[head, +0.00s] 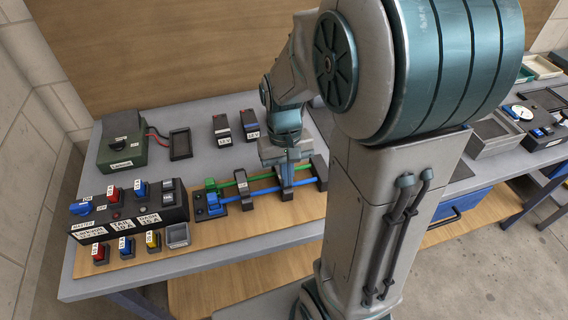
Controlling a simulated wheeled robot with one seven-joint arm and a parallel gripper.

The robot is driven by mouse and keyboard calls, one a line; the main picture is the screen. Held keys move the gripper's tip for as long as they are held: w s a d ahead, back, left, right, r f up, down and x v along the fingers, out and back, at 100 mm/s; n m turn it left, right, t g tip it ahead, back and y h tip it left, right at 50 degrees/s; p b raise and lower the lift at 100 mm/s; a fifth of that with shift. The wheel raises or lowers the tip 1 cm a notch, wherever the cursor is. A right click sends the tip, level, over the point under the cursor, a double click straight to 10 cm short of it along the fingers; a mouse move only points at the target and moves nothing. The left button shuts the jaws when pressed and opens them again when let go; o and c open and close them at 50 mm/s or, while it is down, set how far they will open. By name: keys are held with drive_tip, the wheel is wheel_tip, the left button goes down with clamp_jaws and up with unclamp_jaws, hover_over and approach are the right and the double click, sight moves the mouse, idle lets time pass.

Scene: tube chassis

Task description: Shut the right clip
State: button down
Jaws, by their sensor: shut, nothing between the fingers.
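The tube chassis carries a green tube (262,177) and a blue tube (261,189) side by side on a wooden board (225,233). A dark clip with a pale top (242,187) stands around the tubes left of my gripper. The right clip (286,186) is a dark piece at the tubes directly below my gripper, mostly covered by it. I cannot tell whether that clip is open or closed. My gripper (286,163) points down just above the right clip, shut and empty. Its fingertips are too small to make out, and contact cannot be told.
A dark end block (320,170) stands right of the clip. A blue valve (213,202) sits at the tubes' left end. My arm hides the bench's middle right.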

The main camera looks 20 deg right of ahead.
drive_tip(key=shift+s+f, duration=0.1)
drive_tip(key=shift+r+p, duration=1.05)
drive_tip(key=shift+r, duration=0.15)
wheel_tip(320, 180, up, 13)
drive_tip(key=p, duration=0.2)
drive_tip(key=s+a+f+n+t, duration=0.1)
drive_tip(key=s+a+f+t, duration=0.1)
drive_tip(key=s+t, duration=0.3)
drive_tip(key=shift+s+a, duration=0.2)
drive_tip(key=shift+s, duration=0.7)
